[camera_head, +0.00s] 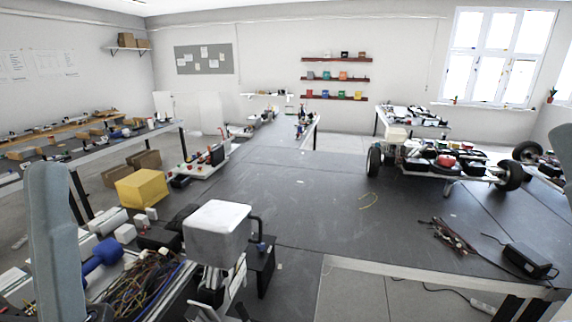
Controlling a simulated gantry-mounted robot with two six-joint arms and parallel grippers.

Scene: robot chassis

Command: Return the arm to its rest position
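A smooth blue-grey upright arm link (55,240), which appears to be mine, stands at the left edge of the head view. A small piece of a similar blue-grey part (567,150) shows at the right edge. Neither part shows gripper fingers. My left and right grippers are not in view, so I cannot see whether they hold anything.
The large dark table (310,205) has clear room in its middle. A white-grey box-shaped device (217,230) stands at the front, beside tangled wires (145,285) and a yellow box (143,188). A wheeled chassis (440,155) and a black adapter (530,260) are right.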

